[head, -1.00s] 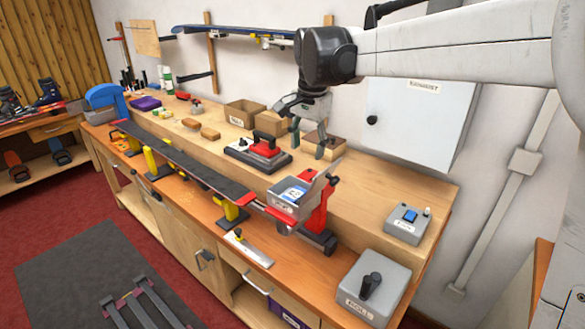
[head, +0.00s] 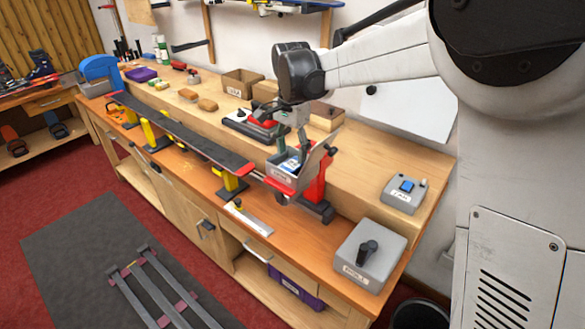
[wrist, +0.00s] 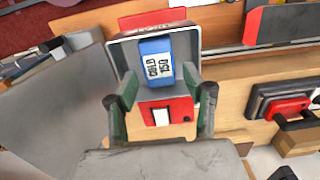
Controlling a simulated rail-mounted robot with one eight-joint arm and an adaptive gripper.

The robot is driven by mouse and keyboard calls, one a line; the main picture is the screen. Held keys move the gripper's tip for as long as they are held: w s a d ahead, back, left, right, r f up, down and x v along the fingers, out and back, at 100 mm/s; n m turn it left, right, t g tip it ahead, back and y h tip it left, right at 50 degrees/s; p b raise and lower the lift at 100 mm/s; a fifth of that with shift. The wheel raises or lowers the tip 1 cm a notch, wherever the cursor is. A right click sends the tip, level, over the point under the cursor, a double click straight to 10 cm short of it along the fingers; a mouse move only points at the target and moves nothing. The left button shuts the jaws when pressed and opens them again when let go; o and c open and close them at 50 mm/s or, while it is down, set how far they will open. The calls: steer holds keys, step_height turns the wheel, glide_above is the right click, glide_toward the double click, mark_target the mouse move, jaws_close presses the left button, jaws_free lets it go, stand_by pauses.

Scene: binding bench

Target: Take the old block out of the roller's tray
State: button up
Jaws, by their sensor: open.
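The old block (wrist: 156,50) is blue with a white label reading "COLD 150". It sits in the roller's grey metal tray (wrist: 122,56), and its blue and white top also shows in the head view (head: 290,165). The tray (head: 286,183) is on a red roller stand (head: 314,178) at the ski's near end. My gripper (wrist: 158,82) is open above the tray. In the wrist view its two green-padded fingers stand on either side of the block's lower part, without clear contact. The head view shows the gripper (head: 293,141) only in part.
A long dark ski (head: 180,135) lies on yellow supports, left of the tray. A red-handled iron (head: 257,124) and cardboard boxes (head: 243,83) stand behind. Grey control boxes (head: 371,256) are at the right. The raised shelf's right part is mostly clear.

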mark_target(293, 164)
steer(key=shift+d+f+p, duration=0.1)
steer(key=shift+f+p, duration=0.25)
steer(key=shift+f, duration=2.2)
steer(key=shift+s, duration=0.1)
steer(key=c, duration=0.9)
steer(key=shift+c, duration=0.2)
steer(key=shift+r, duration=0.2)
